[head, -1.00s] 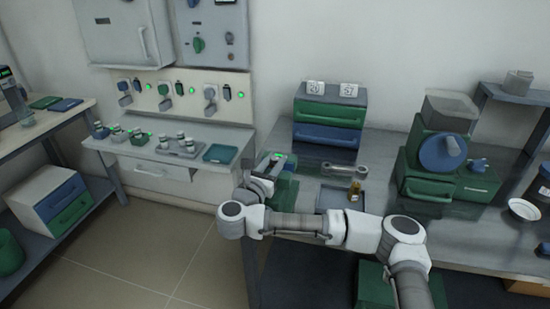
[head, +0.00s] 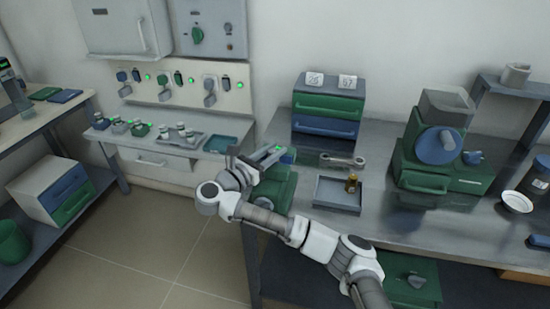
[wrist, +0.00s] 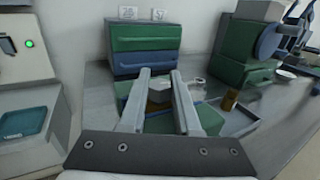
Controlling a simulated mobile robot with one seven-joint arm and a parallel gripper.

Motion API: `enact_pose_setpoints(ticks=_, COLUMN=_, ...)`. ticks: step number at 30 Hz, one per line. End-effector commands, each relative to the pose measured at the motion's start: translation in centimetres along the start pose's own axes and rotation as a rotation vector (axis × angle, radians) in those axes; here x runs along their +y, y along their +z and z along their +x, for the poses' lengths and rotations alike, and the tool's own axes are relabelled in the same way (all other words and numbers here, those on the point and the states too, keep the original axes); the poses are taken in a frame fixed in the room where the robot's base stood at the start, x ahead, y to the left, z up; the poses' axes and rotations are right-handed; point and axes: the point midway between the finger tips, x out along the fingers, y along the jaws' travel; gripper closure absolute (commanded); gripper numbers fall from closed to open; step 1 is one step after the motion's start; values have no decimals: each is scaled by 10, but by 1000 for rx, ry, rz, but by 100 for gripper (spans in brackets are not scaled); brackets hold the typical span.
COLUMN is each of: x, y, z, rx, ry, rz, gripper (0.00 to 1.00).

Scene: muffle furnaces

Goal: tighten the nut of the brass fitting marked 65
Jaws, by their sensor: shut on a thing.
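My gripper (wrist: 162,100) has its fingers on either side of a small brown, brass-coloured piece (wrist: 157,96), apparently a brass fitting, above a green fixture (wrist: 207,118). My gripper also shows in the head view (head: 272,157), over the same green fixture (head: 275,188). Most of the held piece is hidden, and I see no number on it. Another brass fitting (head: 351,184) stands upright in a grey tray (head: 326,200) to the right; it also shows in the wrist view (wrist: 229,100). A grey wrench (head: 342,161) lies behind the tray.
A green and blue drawer unit (head: 327,113) with two number cards stands behind the fixture. A green machine with a blue disc (head: 437,147) stands at the right. A white bowl (head: 516,201) is near it. Bench surface is clear in front of the machine.

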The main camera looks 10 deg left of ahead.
Motion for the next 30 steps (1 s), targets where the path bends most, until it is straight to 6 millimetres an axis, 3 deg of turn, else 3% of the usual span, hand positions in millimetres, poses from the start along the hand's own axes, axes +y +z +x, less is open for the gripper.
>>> enact_pose_setpoints(ticks=1, x=5, y=-7, z=-4, rx=-7, ry=5, rz=10, gripper=100)
enact_pose_setpoints(ticks=30, x=-6, y=-10, z=0, rx=20, ry=-278, rz=-11, gripper=100)
